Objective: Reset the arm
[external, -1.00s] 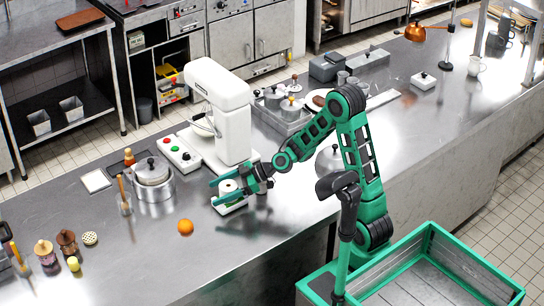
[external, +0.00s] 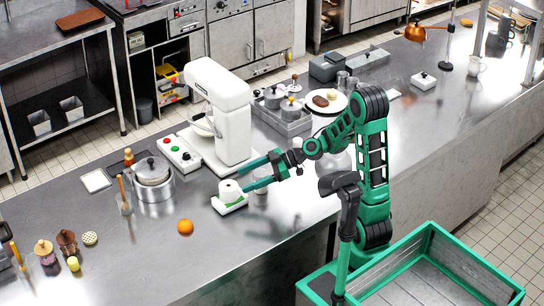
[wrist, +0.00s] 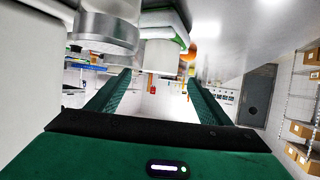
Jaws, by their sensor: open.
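My gripper (external: 262,172) is open and empty, with its two green fingers pointing left above the steel counter (external: 285,225). It is just right of a white roll-like item on a small white and green stand (external: 231,198), apart from the fingertips as far as I can tell. In the wrist view, my gripper (wrist: 155,92) shows both fingers spread wide with nothing held between them. My green arm bends up and back to its base at the right.
A white stand mixer (external: 222,112) stands behind the gripper. A control box with buttons (external: 181,153), a steel pot (external: 153,178) and an orange (external: 185,227) are to the left. A plate with food (external: 325,100) lies behind the arm.

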